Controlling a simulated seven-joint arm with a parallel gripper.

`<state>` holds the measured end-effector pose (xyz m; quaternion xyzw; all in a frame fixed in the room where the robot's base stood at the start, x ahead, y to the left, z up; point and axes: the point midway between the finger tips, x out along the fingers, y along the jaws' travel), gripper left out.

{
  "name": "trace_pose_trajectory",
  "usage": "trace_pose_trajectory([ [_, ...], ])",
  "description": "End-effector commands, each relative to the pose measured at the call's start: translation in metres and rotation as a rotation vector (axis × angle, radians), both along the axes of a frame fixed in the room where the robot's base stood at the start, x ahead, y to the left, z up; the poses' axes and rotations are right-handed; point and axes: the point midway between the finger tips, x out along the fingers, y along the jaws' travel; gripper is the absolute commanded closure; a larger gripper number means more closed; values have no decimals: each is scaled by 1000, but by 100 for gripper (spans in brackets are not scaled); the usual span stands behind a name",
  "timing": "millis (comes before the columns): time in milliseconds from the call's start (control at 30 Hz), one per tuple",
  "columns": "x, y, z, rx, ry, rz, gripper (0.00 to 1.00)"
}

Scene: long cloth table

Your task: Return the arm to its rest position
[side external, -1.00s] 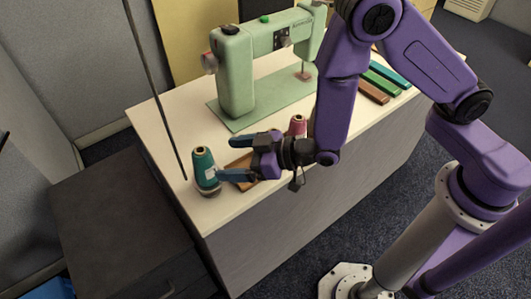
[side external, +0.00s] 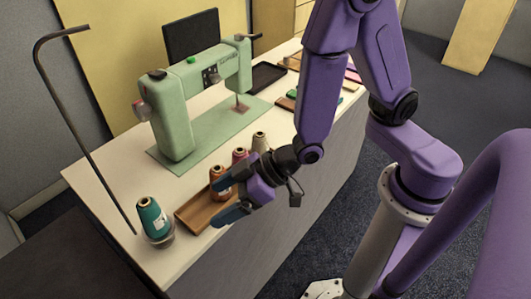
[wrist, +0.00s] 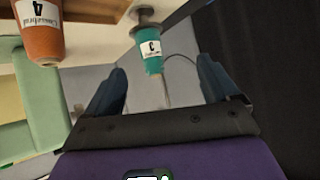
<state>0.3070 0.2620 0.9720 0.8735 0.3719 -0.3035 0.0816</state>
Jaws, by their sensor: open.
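My gripper (side external: 222,199) is open, with its blue fingers apart and nothing between them. It hangs over the front edge of the table, by the wooden tray (side external: 190,214). A teal thread cone (side external: 152,217) stands upright on a small round base near the table's left front corner, clear of the fingers. In the wrist view the teal cone (wrist: 150,52) shows beyond the open fingers (wrist: 162,78), with a white label. My arm reaches in from the right.
An orange cone (side external: 217,180), a red cone (side external: 240,156) and a cream cone (side external: 260,142) stand in a row behind my gripper. A green sewing machine (side external: 175,125) stands farther back. A thin bent rod (side external: 88,150) rises beside the teal cone.

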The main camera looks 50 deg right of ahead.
Motion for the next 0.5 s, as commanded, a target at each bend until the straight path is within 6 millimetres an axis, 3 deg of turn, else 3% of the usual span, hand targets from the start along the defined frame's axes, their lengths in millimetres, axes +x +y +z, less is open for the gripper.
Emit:
trace_pose_trajectory([
  [267, -41, -27, 19, -162, 197, 117, 12],
  [500, -80, -71, 42, -343, 321, 221, 12],
])
